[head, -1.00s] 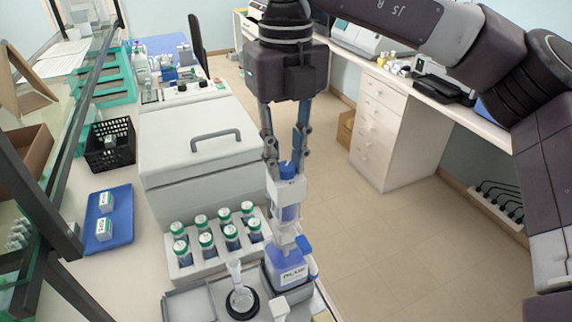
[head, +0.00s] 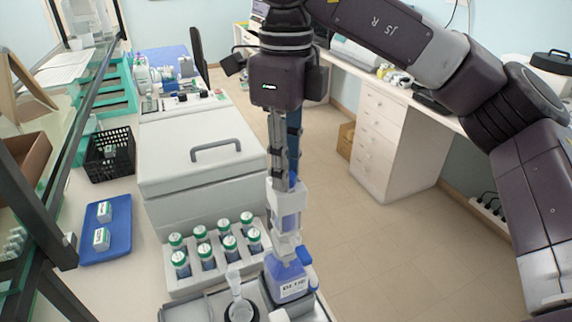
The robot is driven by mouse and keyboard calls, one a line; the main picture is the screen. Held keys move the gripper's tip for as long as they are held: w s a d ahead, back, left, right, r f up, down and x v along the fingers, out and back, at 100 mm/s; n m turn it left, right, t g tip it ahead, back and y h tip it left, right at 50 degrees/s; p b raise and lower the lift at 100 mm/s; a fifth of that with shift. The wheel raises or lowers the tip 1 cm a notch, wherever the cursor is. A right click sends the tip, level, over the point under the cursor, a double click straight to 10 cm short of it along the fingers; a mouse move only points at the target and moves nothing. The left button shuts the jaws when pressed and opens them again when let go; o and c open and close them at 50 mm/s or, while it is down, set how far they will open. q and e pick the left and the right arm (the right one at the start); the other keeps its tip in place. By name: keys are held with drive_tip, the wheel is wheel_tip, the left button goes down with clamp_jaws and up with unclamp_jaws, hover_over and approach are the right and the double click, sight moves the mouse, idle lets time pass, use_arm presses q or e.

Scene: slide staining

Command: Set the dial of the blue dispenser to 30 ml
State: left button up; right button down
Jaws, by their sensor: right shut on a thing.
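The blue dispenser (head: 288,278) stands upright at the bottom centre of the head view, with a labelled blue bottle and a pale upper body (head: 288,205). My right gripper (head: 284,178) comes down from above and is shut on the top of the dispenser, where its dial part is largely hidden between the fingers. I cannot read the dial's setting. My left gripper is not in view.
A rack of several green-capped bottles (head: 208,270) stands left of the dispenser. A small flask (head: 238,300) sits just beside it. A large white box with a handle (head: 195,150) is behind. A blue tray (head: 120,240) lies at left.

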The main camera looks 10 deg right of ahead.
idle(0.3)
drive_tip(key=c, duration=1.7)
unclamp_jaws()
wheel_tip(320, 180, up, 12)
drive_tip(key=shift+r, duration=0.1)
